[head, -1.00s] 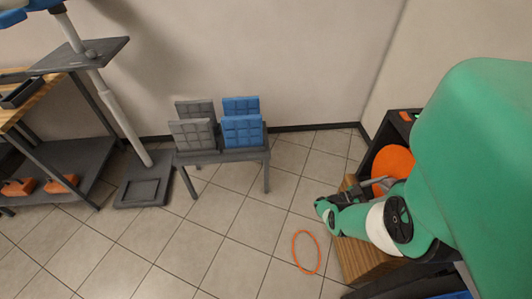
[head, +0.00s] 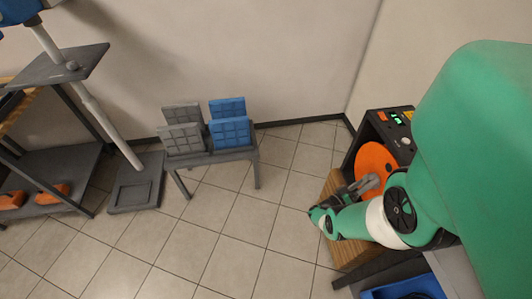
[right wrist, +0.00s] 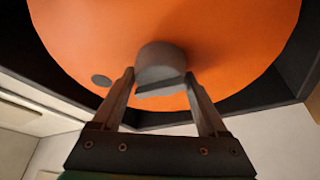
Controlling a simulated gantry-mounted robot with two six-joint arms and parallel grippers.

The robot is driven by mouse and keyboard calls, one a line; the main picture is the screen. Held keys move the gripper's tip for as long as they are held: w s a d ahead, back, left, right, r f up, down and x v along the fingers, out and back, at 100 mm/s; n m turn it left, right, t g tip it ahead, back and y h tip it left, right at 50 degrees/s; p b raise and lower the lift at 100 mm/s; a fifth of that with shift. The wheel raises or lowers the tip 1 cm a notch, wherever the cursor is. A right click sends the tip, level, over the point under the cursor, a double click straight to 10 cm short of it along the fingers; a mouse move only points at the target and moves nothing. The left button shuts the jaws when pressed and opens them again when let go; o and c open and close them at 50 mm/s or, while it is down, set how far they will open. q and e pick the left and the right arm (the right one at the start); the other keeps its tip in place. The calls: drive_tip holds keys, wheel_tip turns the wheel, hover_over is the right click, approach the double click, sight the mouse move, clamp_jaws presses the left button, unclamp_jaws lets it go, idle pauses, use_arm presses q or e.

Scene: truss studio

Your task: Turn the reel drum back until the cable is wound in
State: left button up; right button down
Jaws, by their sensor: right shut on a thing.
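The orange reel drum (head: 374,160) stands in a dark housing (head: 400,153) at the right of the head view. It fills the top of the right wrist view (right wrist: 215,40). A grey round knob (right wrist: 160,62) sticks out from the drum face. My right gripper (right wrist: 162,85) is shut on this knob, one finger on each side. In the head view my right gripper (head: 368,184) is at the drum's lower front. My arm hides part of the drum. No loose cable shows on the floor now. My left gripper is not in view.
A small table (head: 213,157) holds grey and blue panels. A shelf (head: 50,175) with orange items stands left. The middle floor is clear.

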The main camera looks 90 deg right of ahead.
drive_tip(key=shift+n+p, duration=0.35)
drive_tip(key=shift+n, duration=0.35)
drive_tip(key=shift+t, duration=0.3)
unclamp_jaws()
